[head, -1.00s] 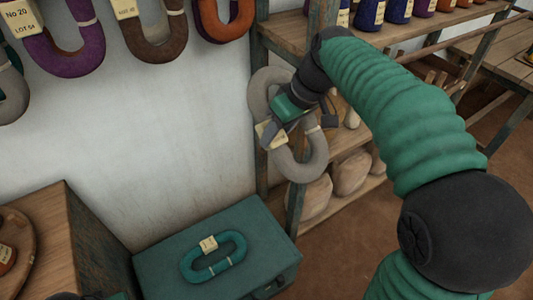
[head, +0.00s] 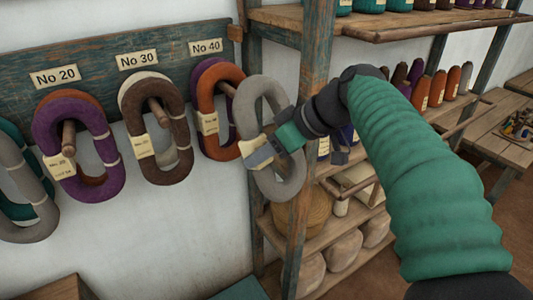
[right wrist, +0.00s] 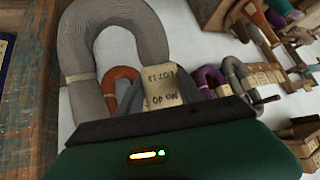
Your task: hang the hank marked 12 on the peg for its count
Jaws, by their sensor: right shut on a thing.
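The grey hank (head: 250,105) hangs upright from my right gripper (head: 262,152), which is shut on it. It also shows in the right wrist view (right wrist: 73,45). The hank is just right of the No 40 peg (head: 227,90), apparently in front of the board. An orange hank (head: 205,95) and a purple one hang on that peg. My left gripper is out of view.
The blue peg board (head: 95,48) also bears the signs No 20 (head: 54,77) and No 30 (head: 137,60), with purple (head: 45,120) and brown (head: 130,100) hanks below them. A wooden shelf post (head: 307,130) stands close right of the held hank.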

